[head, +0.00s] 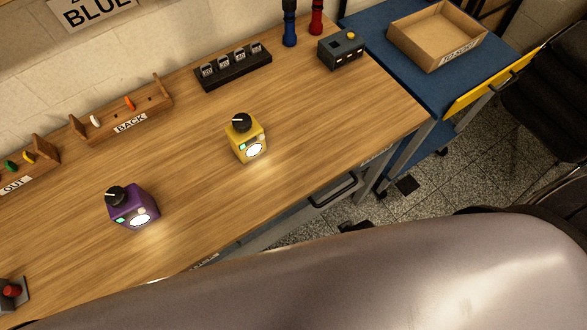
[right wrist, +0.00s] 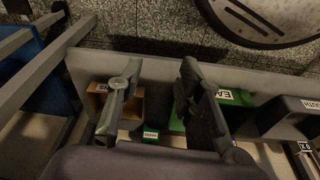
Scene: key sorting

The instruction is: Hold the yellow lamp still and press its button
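The yellow lamp (head: 247,141) stands upright near the middle of the wooden table in the head view. It has a black knob on top, a lit round white face and a small green patch on its front. I cannot tell which of these is its button. Neither gripper touches it. My right gripper (right wrist: 157,82) shows only in the right wrist view; its two fingers are apart with nothing held between them. It is away from the lamp, which is not in that view. My left gripper is in neither view.
A similar purple lamp (head: 132,207) stands to the left on the table (head: 330,130). Behind are wooden racks (head: 122,118), a black stand (head: 232,68) and a grey box (head: 341,52). Bare tabletop surrounds the yellow lamp. The wrist view shows a green bin (right wrist: 245,108).

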